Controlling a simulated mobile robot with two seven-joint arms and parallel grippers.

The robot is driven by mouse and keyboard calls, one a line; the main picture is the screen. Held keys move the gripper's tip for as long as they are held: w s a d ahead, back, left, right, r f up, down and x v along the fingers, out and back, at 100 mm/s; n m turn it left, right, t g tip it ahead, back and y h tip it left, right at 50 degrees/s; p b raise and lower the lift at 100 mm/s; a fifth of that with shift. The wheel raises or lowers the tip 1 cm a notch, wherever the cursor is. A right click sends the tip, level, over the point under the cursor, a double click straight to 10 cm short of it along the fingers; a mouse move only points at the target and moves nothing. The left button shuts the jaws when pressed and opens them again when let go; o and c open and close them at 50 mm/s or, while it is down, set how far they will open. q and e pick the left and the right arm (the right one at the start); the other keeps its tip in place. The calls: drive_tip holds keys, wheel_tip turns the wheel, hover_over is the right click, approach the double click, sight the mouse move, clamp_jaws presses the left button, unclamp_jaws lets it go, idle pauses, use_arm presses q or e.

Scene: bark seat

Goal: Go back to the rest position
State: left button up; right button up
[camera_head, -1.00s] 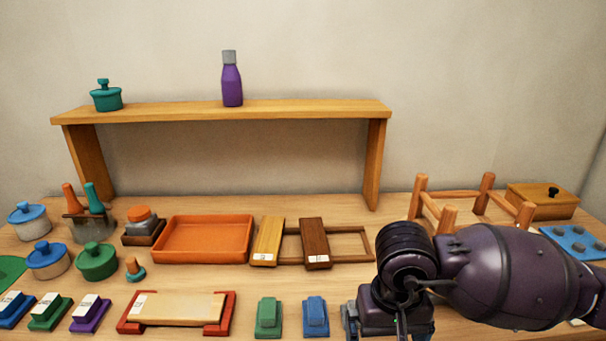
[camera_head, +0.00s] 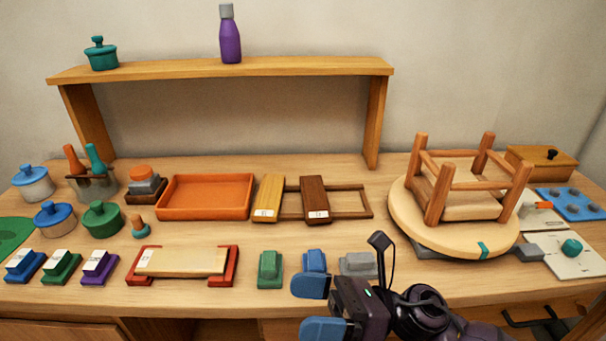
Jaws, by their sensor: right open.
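My right gripper (camera_head: 318,308) is at the front edge of the table, low in the head view. Its two blue fingertips are apart, with nothing between them, and point left. The arm behind it runs off the bottom of the picture. An upturned wooden stool frame (camera_head: 472,185) with several legs and rails stands on a round wooden disc (camera_head: 412,218) at the right of the table. The gripper is apart from the stool, to its front left. My left gripper is not in view.
Blue (camera_head: 314,261), green (camera_head: 270,268) and grey (camera_head: 358,264) blocks lie just behind the gripper. An orange tray (camera_head: 206,214) and a wooden shelf (camera_head: 215,68) are farther back. Lidded pots (camera_head: 100,228) crowd the left. A drawer handle (camera_head: 530,318) shows below the front edge.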

drive_tip(key=w+d+f+m+t+h, duration=0.3)
drive_tip(key=d+f+m+t+h, duration=0.3)
drive_tip(key=m+t, duration=0.65)
drive_tip(key=w+d+f+m+t+h, duration=0.35)
drive_tip(key=d+m+t, duration=0.35)
drive_tip(key=m, duration=1.1)
drive_tip(key=s+d+f+m+g+h, duration=0.3)
drive_tip(key=s+d+f+m+h, duration=0.2)
drive_tip(key=f+m, duration=0.4)
drive_tip(key=s+d+f+m+g+h, duration=0.4)
drive_tip(key=s+d+f+m+h, duration=0.2)
drive_tip(key=f, duration=0.5)
drive_tip(key=s+d+m, duration=0.2)
drive_tip(key=m, duration=0.1)
drive_tip(key=shift+s+d+f, duration=0.25)
drive_tip(key=shift+s+f, duration=0.05)
drive_tip(key=shift+f, duration=0.05)
drive_tip(key=shift+g, duration=0.25)
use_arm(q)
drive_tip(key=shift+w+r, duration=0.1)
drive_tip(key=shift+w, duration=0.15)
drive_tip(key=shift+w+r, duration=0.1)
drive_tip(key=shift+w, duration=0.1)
use_arm(e)
drive_tip(key=shift+w, duration=0.1)
